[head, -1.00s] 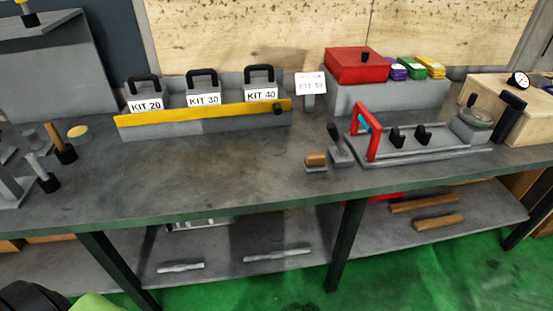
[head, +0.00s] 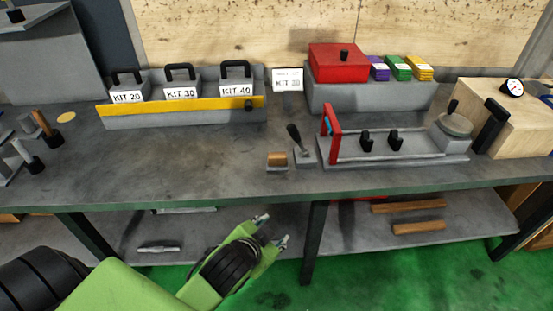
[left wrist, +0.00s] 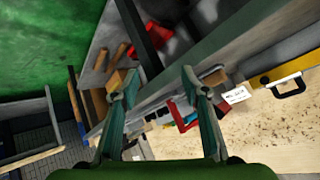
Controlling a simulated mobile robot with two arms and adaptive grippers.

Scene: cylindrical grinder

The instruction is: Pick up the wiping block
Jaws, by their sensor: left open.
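The wiping block, which I take to be the small block with a tan-brown top (head: 277,159), sits on a small grey base on the workbench (head: 200,160), near its front edge. A grey piece with a black handle (head: 297,143) stands just right of it. My left gripper (head: 272,229) is in front of the bench, below and apart from the block. Its two fingers are spread with nothing between them, also in the left wrist view (left wrist: 158,74). I cannot make out the block clearly in that view. My right gripper is out of view.
A fixture with a red frame (head: 332,134) stands right of the block. A kit rack with a yellow front bar (head: 180,111) is at back left, a red box (head: 338,63) behind. The bench's front edge and lower shelf (head: 345,240) are near my gripper. The bench left of the block is clear.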

